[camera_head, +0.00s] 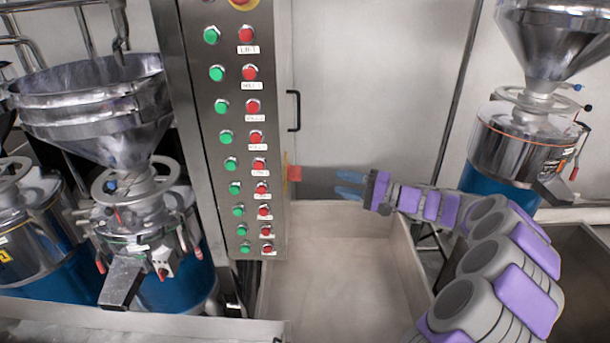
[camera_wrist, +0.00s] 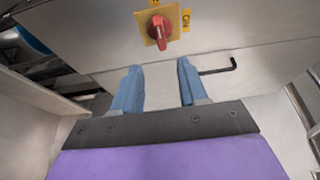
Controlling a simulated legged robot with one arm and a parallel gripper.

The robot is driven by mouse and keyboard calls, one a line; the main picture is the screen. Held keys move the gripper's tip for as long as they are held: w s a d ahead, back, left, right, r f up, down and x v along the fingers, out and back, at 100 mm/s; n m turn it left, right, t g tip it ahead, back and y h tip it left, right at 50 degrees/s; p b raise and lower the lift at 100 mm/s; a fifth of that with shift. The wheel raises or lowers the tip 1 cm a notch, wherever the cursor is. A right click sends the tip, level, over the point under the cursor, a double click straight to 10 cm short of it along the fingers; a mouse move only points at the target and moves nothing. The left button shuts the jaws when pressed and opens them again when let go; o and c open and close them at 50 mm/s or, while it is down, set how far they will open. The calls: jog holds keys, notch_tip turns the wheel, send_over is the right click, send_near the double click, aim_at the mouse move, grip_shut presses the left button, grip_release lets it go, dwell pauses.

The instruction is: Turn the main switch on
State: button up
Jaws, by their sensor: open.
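The main switch is a red rotary knob (camera_wrist: 160,32) on a yellow plate (camera_wrist: 174,17), with a yellow "ON" label to its right in the wrist view. In the head view the red knob (camera_head: 294,173) sticks out from the right side of the steel control cabinet (camera_head: 205,150). My gripper (camera_head: 349,186) has blue fingers and is to the right of the knob, pointing at it, with a gap between them. In the wrist view my gripper (camera_wrist: 155,85) is open and empty, and the knob lies beyond the fingertips, roughly between them. The knob is not touched.
The cabinet front carries columns of green buttons (camera_head: 225,136) and red buttons (camera_head: 256,136). A black handle (camera_head: 294,111) is on the cabinet's right side. A metal trough (camera_head: 330,270) lies below my gripper. Grinders with steel hoppers (camera_head: 95,110) stand left, another grinder (camera_head: 525,140) right.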

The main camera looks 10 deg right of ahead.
aim_at(295, 173)
jog(key=x, duration=1.2)
jog(key=shift+s, duration=0.15)
jog(key=shift+a, duration=0.1)
grip_shut()
